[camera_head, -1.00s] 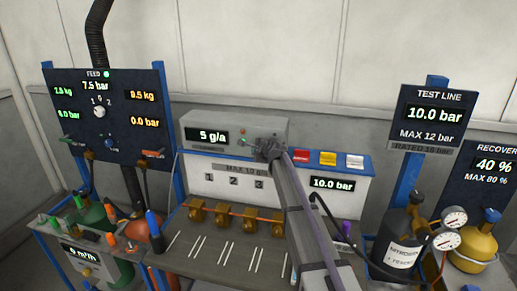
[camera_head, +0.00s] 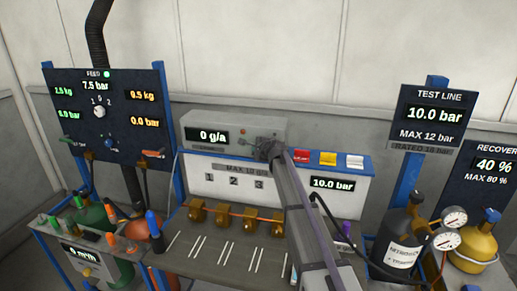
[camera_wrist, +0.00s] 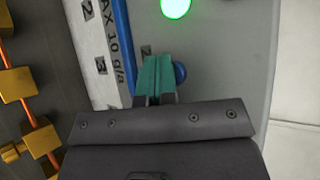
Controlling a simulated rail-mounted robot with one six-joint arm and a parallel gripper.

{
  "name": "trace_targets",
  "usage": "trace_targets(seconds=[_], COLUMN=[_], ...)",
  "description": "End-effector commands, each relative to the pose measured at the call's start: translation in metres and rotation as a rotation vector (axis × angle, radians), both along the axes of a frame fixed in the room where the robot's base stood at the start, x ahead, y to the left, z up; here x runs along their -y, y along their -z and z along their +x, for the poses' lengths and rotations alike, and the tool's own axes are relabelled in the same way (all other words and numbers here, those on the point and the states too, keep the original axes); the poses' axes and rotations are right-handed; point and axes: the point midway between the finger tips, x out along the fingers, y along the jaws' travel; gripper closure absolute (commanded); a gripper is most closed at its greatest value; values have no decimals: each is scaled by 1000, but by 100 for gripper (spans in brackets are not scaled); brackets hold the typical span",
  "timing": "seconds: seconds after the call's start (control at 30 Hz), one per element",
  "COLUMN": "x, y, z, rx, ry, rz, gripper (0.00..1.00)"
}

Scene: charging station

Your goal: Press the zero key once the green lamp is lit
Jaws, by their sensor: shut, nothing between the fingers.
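The grey leak-meter box (camera_head: 272,126) has a display (camera_head: 214,135) reading 0 g/a. In the wrist view, a green lamp (camera_wrist: 176,6) glows brightly at the top edge, partly cut off. A round blue button (camera_wrist: 180,73), possibly the zero key, shows just right of my fingertips and is partly covered by them. My gripper's teal fingers (camera_wrist: 155,75) are shut with nothing between them, close in front of the panel; I cannot tell whether they touch it. In the head view, my gripper (camera_head: 265,150) covers the right part of the box front.
A bench with brass fittings (camera_head: 222,214) stands below. The test line panel (camera_head: 431,116) reads 10.0 bar. Hoses run near my arm on its right.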

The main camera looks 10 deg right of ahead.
Motion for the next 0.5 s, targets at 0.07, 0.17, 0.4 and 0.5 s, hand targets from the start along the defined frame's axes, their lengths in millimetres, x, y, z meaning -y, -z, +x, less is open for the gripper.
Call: trace_targets(seconds=[0.07,0.17,0.4,0.5], x=[0,0,-4,-6], y=[0,0,0,0], z=[0,0,-12,-15], rx=[0,0,0,0], ry=[0,0,0,0], rz=[0,0,0,1], gripper=[100,100,100,100])
